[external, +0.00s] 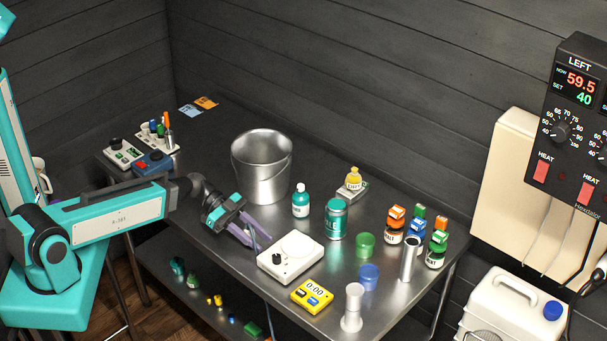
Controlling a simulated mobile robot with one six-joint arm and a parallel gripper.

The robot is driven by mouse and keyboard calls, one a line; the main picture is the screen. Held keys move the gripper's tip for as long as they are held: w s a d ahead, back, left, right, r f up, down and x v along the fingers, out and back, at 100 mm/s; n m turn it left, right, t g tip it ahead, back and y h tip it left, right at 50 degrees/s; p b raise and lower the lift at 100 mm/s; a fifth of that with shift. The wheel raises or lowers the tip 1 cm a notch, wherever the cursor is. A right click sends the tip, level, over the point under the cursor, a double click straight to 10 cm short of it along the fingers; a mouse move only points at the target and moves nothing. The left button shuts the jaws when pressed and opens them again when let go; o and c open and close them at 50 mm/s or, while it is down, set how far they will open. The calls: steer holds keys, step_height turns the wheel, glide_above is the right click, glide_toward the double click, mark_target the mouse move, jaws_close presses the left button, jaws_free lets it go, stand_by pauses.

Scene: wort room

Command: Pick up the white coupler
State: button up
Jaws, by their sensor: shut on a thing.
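My gripper (254,240) is low over the steel table (220,150), left of the white stirrer plate. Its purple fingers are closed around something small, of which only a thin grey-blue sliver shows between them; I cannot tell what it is. A white flanged cylinder (352,308), the only thing in view that looks like a white coupler, stands upright near the table's front edge. It is well to the right of my gripper and apart from it.
The white plate (291,257) with a black knob and a yellow timer (312,296) lie between my gripper and the white cylinder. A steel bucket (262,165) stands behind. A teal bottle (300,201), teal can (336,218) and orange-capped jars (394,225) stand to the right.

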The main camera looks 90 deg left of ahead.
step_height(320, 180, up, 7)
steer(key=shift+r+b, duration=0.1)
steer(key=shift+b, duration=0.2)
steer(key=shift+r+p, duration=0.9)
steer(key=shift+p, duration=0.2)
